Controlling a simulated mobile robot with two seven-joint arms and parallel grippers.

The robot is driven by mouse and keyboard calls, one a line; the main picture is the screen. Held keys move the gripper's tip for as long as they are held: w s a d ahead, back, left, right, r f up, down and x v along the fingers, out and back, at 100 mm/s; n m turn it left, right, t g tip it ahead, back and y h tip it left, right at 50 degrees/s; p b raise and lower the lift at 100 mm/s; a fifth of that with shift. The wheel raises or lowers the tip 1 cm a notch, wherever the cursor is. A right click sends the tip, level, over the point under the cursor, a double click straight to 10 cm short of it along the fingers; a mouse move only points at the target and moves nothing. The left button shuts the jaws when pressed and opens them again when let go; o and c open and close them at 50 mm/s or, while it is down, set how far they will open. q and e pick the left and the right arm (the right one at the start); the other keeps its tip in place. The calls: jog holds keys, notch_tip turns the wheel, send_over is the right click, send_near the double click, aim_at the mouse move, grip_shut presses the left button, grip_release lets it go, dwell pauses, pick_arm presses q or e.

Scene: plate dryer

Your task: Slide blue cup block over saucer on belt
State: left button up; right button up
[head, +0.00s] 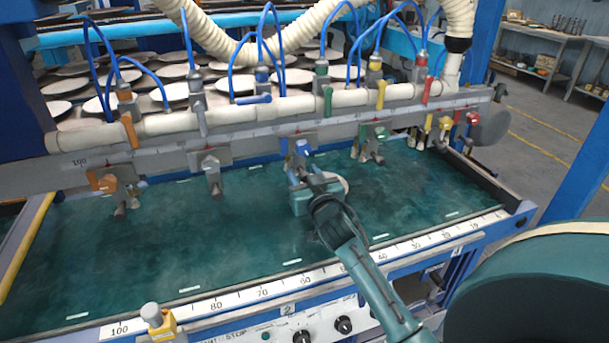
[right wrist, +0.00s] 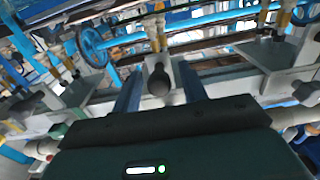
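The blue cup block (head: 298,147) hangs on the grey rail near the middle of the belt in the head view. My right gripper (head: 300,177) is just in front of and below it and hides its lower part. In the right wrist view, its two fingers (right wrist: 161,85) stand apart, with a dark round knob (right wrist: 159,82) between them. I cannot tell whether they touch it. My left gripper is out of view.
On the same rail, an orange block (head: 103,183) and a grey block (head: 211,163) hang to the left. A green block (head: 372,140), yellow blocks and a red block (head: 472,119) hang to the right. A numbered scale (head: 240,297) runs along the belt's front edge.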

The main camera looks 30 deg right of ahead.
grip_shut()
jog(key=shift+w+f, duration=0.1)
dwell(0.4)
